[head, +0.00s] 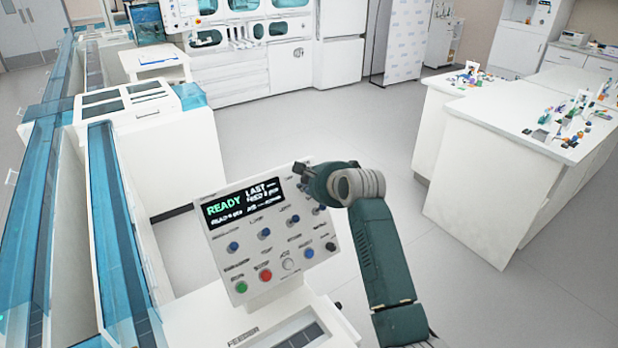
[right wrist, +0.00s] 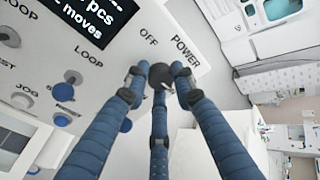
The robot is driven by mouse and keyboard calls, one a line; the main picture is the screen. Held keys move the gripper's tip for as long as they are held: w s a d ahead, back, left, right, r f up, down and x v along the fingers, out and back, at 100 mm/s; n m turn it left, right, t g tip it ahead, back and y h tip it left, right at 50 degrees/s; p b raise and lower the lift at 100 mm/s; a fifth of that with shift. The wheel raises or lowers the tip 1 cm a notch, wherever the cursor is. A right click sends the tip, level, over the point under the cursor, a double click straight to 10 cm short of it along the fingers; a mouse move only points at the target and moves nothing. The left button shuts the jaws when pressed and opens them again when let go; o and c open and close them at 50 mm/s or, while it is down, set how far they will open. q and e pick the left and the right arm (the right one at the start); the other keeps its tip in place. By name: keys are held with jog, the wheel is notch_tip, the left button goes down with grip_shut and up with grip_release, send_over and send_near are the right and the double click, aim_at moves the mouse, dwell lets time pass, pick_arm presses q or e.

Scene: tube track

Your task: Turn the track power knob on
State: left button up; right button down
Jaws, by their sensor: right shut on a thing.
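The track power knob (right wrist: 160,77) is a dark round knob beside the printed words OFF and POWER in the right wrist view. My right gripper (right wrist: 160,80) has its blue fingers closed around it. In the head view this gripper (head: 306,178) is at the upper right corner of the white control panel (head: 247,262), and its wrist hides the knob there. The panel's display (head: 243,203) is lit and reads READY. Part of the display also shows at the top of the right wrist view (right wrist: 85,20). My left gripper is not in view.
Several blue knobs, a green button (head: 241,287) and a red button (head: 266,276) sit close together lower on the panel. Blue-covered tracks (head: 30,220) run along the left. A white bench (head: 480,190) with small parts stands at right, with open floor between.

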jog(key=shift+w+d+r, duration=0.15)
jog(key=shift+r, duration=0.15)
jog(key=c, duration=1.7)
grip_release()
jog(key=shift+o, duration=1.2)
jog(key=shift+d+f, duration=0.1)
jog(key=shift+f, duration=0.1)
jog(key=v, duration=0.7)
jog(key=shift+d, duration=0.15)
